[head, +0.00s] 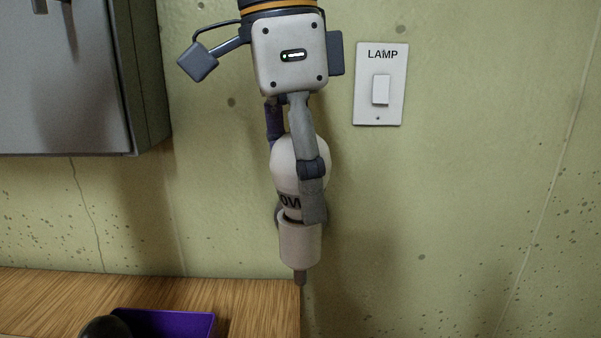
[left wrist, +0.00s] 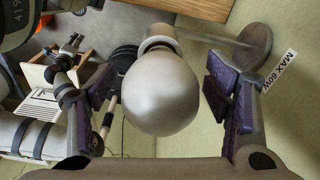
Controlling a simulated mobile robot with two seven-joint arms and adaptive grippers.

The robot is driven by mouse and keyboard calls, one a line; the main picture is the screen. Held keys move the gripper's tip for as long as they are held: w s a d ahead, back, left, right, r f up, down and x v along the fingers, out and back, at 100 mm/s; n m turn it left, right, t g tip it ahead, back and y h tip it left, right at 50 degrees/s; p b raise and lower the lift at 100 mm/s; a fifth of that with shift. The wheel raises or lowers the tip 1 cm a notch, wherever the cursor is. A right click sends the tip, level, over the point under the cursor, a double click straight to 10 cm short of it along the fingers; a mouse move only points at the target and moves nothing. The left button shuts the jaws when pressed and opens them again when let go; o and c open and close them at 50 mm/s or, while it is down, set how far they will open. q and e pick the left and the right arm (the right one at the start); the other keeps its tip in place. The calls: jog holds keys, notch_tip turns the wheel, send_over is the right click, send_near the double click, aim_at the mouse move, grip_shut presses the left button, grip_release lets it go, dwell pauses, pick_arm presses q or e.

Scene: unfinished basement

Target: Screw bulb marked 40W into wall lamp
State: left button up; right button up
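The white bulb (head: 290,160) hangs glass up with its lower end at the mouth of the pale cylindrical lamp socket (head: 299,245). Dark letters on it, including a 0, are partly hidden by a finger, so I cannot read the full marking. My left gripper (head: 297,205) comes from above with its fingers on either side of the bulb. In the left wrist view the bulb (left wrist: 160,95) sits between the two purple pads with a gap on each side, so the gripper (left wrist: 160,98) is open. The socket (left wrist: 158,38) is behind the bulb there.
A LAMP switch (head: 381,88) is on the wall at right. A grey cabinet (head: 65,80) hangs upper left. A wooden top (head: 240,300) bears a purple tray (head: 205,322).

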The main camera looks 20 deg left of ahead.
pick_arm(q)
jog(key=c, duration=1.1)
jog(key=m, duration=0.6)
jog(key=shift+m+g, duration=0.4)
jog(key=m, duration=0.7)
jog(key=shift+g, duration=0.4)
jog(key=shift+m, duration=0.7)
jog(key=m, duration=0.4)
jog(key=shift+y, duration=0.4)
jog(key=shift+m, duration=0.7)
